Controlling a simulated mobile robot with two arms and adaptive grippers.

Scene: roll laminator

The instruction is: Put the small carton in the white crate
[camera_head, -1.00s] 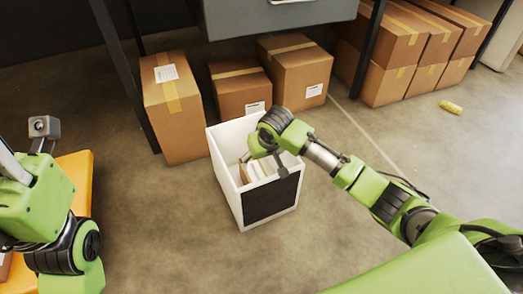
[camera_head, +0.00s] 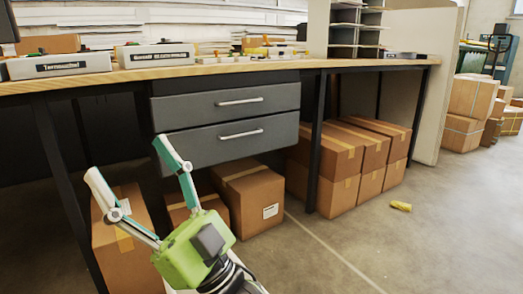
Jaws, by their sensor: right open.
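My right gripper (camera_head: 128,160) is raised at the lower left, its two long fingers spread wide with nothing between them. It hides parts of the brown cartons under the workbench. The white crate cannot be made out for sure; only a sliver of white shows at the bottom edge below my gripper. I cannot tell which object is the small carton. My left gripper is out of view.
A wooden-topped workbench (camera_head: 340,63) with grey drawers (camera_head: 225,120) spans the view. Brown cartons stand beneath it, including a labelled one (camera_head: 250,203) and a stack (camera_head: 340,170). A yellow object (camera_head: 401,206) lies on the open floor at right.

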